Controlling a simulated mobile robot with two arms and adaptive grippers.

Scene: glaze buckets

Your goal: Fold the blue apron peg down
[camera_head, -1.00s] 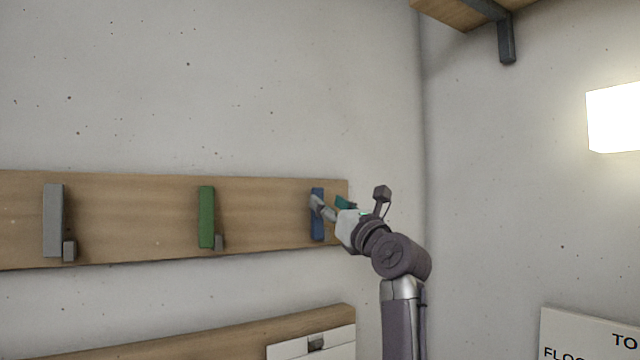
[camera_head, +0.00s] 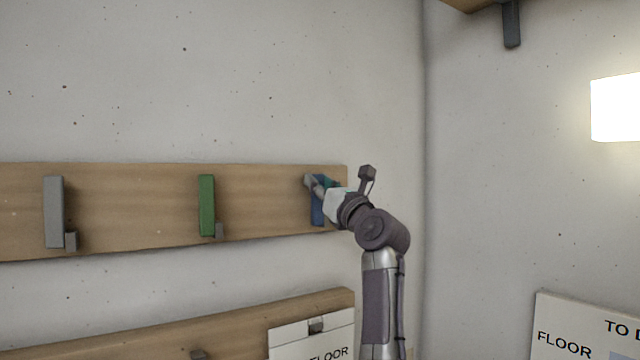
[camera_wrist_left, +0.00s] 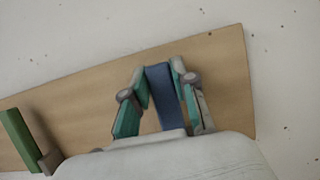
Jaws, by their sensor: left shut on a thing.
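The blue apron peg (camera_head: 317,213) is near the right end of the wooden wall board. It stands upright against the board, and my gripper hides part of its upper half. My left gripper (camera_head: 314,184) is at the peg's upper part. In the left wrist view the blue peg (camera_wrist_left: 162,95) lies between the two fingers of my left gripper (camera_wrist_left: 158,71), which are shut on it from both sides. My right gripper is not in view.
The wooden board (camera_head: 135,205) also carries a green peg (camera_head: 207,205) in the middle and a grey peg (camera_head: 54,212) at the left. Below is a second board (camera_head: 170,335) with a white sign (camera_head: 312,340). A shelf bracket (camera_head: 511,25) hangs at the upper right.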

